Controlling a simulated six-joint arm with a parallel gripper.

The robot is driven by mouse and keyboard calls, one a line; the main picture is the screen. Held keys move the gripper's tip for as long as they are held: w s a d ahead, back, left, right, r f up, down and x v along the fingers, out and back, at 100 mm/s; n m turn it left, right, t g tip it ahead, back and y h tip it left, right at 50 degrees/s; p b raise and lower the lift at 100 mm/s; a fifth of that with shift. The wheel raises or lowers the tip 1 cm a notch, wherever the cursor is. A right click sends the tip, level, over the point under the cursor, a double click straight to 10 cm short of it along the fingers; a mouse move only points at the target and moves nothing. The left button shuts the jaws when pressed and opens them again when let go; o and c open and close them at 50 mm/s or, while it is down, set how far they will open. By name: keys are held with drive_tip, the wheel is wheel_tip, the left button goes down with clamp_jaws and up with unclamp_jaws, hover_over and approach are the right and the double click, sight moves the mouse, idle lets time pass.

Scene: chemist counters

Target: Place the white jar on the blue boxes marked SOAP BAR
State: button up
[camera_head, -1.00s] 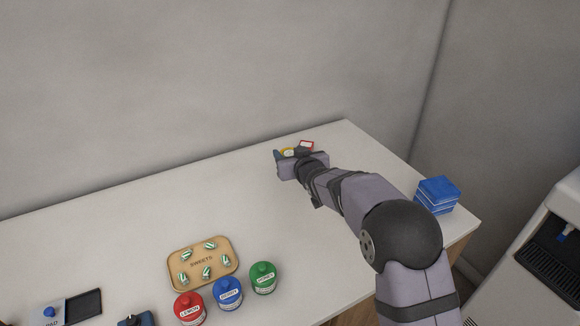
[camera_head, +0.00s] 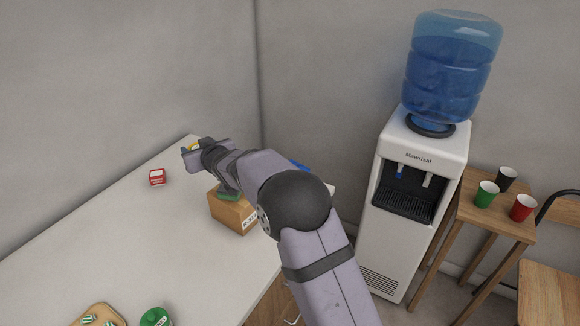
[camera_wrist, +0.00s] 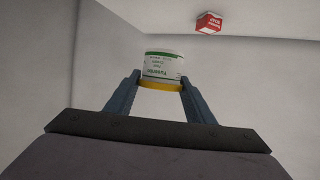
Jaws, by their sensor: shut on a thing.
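The white jar (camera_wrist: 163,66) has a green-edged printed label and a yellow lid, and its label reads upside down in the wrist view. My gripper (camera_wrist: 160,90) is shut on the jar at its yellow end. In the head view my gripper (camera_head: 192,148) is over the far part of the counter, and only a bit of yellow (camera_head: 195,146) shows between its fingers. The blue SOAP BAR boxes (camera_head: 299,165) lie to the right of it, mostly hidden behind my arm, so their marking cannot be read.
A small red box (camera_head: 157,177) stands on the white counter (camera_head: 150,235). A cardboard box (camera_head: 232,214) with something green on it is partly under my arm. A green jar (camera_head: 155,318) and a sweets tray (camera_head: 97,315) are at the near edge. A water cooler (camera_head: 415,160) stands right.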

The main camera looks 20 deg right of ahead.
drive_tip(key=s+d+r+m+h+p, duration=0.1)
drive_tip(key=d+r+m+h+p, duration=0.15)
drive_tip(key=d, duration=1.35)
drive_tip(key=d+r+m+h+p, duration=0.15)
drive_tip(key=d+r, duration=0.25)
drive_tip(key=d, duration=1.3)
drive_tip(key=s+a+f+n+y, duration=0.2)
drive_tip(key=a, duration=0.4)
drive_tip(key=shift+t, duration=0.3)
drive_tip(key=shift+s+f+p, duration=0.1)
drive_tip(key=shift+f+p, duration=0.25)
drive_tip(key=shift+f, duration=4.75)
drive_tip(key=shift+f, duration=0.15)
drive_tip(key=o, duration=1.1)
